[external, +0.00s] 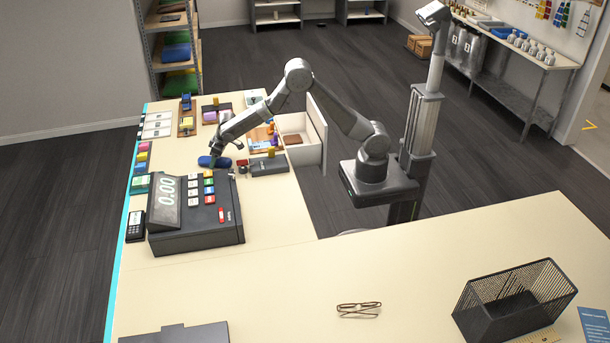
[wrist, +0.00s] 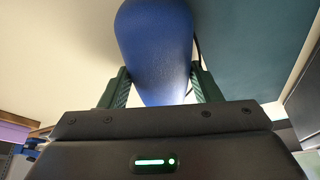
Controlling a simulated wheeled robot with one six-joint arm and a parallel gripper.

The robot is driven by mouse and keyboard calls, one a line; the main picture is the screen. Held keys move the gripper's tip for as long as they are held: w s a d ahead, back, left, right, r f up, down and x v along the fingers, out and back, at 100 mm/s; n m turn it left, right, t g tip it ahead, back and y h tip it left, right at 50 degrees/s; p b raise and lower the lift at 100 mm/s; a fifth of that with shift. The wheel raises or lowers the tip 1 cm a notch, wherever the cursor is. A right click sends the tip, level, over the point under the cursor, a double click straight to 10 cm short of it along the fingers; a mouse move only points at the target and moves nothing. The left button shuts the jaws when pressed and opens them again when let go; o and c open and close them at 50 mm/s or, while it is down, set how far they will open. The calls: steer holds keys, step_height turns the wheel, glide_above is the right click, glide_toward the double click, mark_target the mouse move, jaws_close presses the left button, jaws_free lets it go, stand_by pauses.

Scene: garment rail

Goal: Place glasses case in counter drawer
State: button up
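The blue glasses case (external: 215,161) is on or just above the counter, behind the cash register, in the external view. In the wrist view the case (wrist: 155,45) lies between the two fingers of my gripper (wrist: 160,85), one close on each side. I cannot tell whether the fingers press on it or whether it is lifted. In the external view my gripper (external: 217,146) is over the case and its fingertips are hard to make out. The counter drawer (external: 313,152) is pulled open on the counter's right side, with a brown item (external: 293,140) inside.
The cash register (external: 195,225) stands in front of the case. A dark grey box (external: 268,166) and a tray of small items (external: 262,137) lie between the case and the drawer. Glasses (external: 358,308) and a black wire basket (external: 513,300) are on the near counter.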

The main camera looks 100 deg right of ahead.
steer(key=shift+r, duration=0.15)
steer(key=shift+c, duration=0.4)
steer(key=shift+r, duration=0.3)
step_height(320, 180, up, 8)
steer(key=shift+f+b, duration=0.1)
steer(key=shift+b, duration=0.85)
steer(key=s+a+r+n+y, duration=0.1)
steer(key=s+a+r+n, duration=0.1)
steer(key=s+a+r, duration=0.3)
steer(key=s+a+r+n, duration=0.2)
steer(key=s+a+r, duration=0.3)
steer(key=s+a, duration=0.4)
steer(key=a, duration=0.3)
steer(key=shift+a+r+y, duration=0.25)
steer(key=shift+a+y, duration=0.1)
steer(key=shift+y, duration=0.05)
steer(key=shift+d+t, duration=0.1)
steer(key=shift+t, duration=0.2)
